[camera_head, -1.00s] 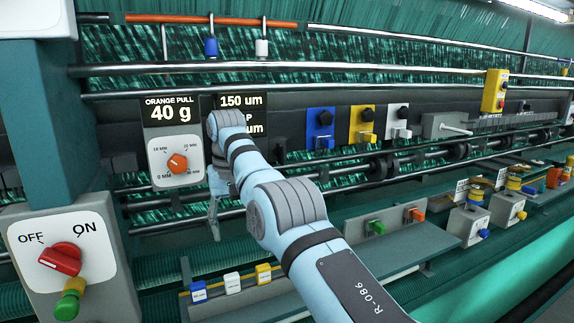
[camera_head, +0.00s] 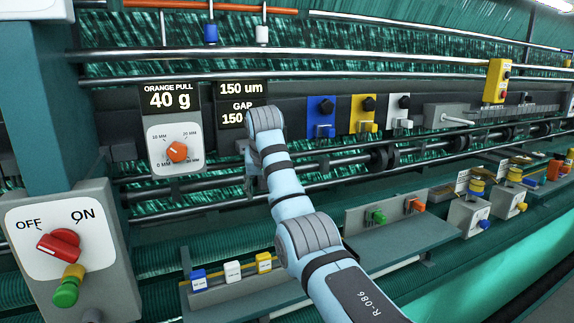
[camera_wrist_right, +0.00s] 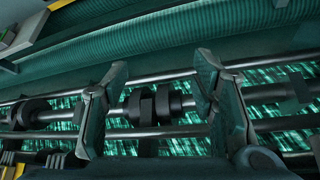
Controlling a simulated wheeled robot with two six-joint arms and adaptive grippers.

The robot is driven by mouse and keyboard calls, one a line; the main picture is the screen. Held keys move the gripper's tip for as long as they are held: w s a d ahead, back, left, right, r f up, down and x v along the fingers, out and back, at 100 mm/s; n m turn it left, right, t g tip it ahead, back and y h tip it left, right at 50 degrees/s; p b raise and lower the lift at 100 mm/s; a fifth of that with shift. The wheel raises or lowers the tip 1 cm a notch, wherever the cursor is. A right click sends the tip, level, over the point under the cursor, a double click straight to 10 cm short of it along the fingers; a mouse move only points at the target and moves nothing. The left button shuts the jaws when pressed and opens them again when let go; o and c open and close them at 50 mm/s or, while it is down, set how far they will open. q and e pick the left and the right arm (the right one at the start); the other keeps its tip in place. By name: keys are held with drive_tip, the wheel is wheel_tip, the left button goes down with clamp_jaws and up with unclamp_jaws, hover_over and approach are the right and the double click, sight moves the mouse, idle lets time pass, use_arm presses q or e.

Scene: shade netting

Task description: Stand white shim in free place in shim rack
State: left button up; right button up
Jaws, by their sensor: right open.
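The white shim (camera_head: 232,272) stands upright in the shim rack (camera_head: 240,292), a grey ledge at the lower left of the head view. It is between a blue shim (camera_head: 198,280) and a yellow shim (camera_head: 264,263). My right gripper (camera_head: 252,186) is above and behind the rack, in front of the roller bars, apart from the shims. Its fingers are partly hidden by its own wrist in the head view. In the right wrist view the gripper (camera_wrist_right: 158,78) is open, with nothing between its fingers. My left gripper is not in view.
An orange dial (camera_head: 177,152) is left of my right wrist. A display (camera_head: 240,92) is partly covered by my arm. Metal roller bars (camera_wrist_right: 60,135) run behind the fingers. A red switch (camera_head: 60,245) stands at left. A ledge with green and orange knobs (camera_head: 395,232) is at right.

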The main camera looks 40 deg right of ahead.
drive_tip(key=s+d+r+n+t+h+b, duration=0.1)
drive_tip(key=s+r+t+h, duration=0.3)
drive_tip(key=s+r+t, duration=0.2)
drive_tip(key=shift+s+d+r+t, duration=0.15)
drive_tip(key=shift+d+r+t, duration=0.25)
drive_tip(key=shift+r+t, duration=0.6)
drive_tip(key=shift+f, duration=0.1)
